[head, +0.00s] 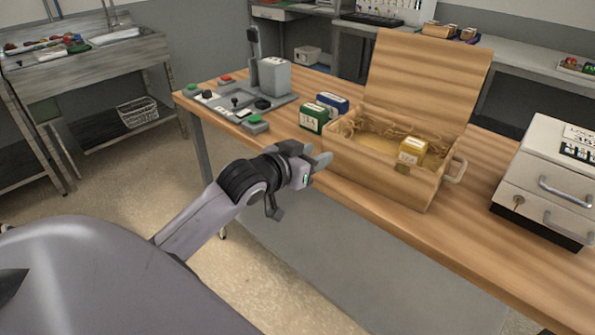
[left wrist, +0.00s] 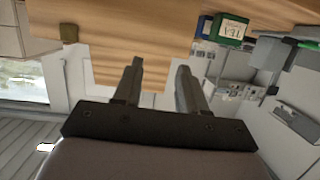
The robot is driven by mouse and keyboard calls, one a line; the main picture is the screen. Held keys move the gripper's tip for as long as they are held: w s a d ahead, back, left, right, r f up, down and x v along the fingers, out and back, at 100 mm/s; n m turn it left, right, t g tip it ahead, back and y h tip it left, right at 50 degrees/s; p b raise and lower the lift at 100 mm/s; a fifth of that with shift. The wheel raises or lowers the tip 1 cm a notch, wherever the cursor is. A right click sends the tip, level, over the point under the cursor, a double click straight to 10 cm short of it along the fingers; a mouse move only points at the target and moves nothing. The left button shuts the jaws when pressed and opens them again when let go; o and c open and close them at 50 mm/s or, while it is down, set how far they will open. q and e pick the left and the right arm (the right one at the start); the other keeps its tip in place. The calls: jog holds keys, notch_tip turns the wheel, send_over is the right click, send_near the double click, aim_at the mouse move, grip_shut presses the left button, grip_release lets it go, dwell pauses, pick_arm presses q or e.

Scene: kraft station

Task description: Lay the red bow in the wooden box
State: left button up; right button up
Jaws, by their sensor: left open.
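The wooden box (head: 375,182) stands on the workbench with its lid (head: 428,85) raised. I cannot make out a red bow in either view. My left gripper (head: 305,178) is open and empty, in front of the bench edge, left of the box's front wall. Its two fingers stand apart in the left wrist view (left wrist: 160,78), with a wooden surface beyond them. My right gripper is not in view.
A green tea box (head: 313,118) and a blue box (head: 333,103) stand left of the wooden box. A control panel with buttons (head: 240,108) is at the bench's left end. A white drawer unit (head: 550,170) stands at the right.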

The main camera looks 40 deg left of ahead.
pick_arm(q)
jog(key=s+d+f+g, duration=0.1)
jog(key=s+d+f, duration=0.3)
jog(key=s+f, duration=0.3)
jog(key=s+d+f+m+g+h, duration=0.1)
jog(key=s+d+f, duration=0.3)
jog(key=s+f, duration=0.4)
jog(key=s+d+f+g, duration=0.2)
jog(key=s+d+f, duration=0.2)
jog(key=s+f, duration=0.3)
notch_tip(320, 180, down, 5)
jog(key=shift+s+d+r+m+g+h, duration=0.15)
jog(key=shift+s+d+m+g+h, duration=0.15)
jog(key=shift+s+d+m, duration=0.1)
jog(key=shift+a, duration=0.1)
notch_tip(320, 180, up, 11)
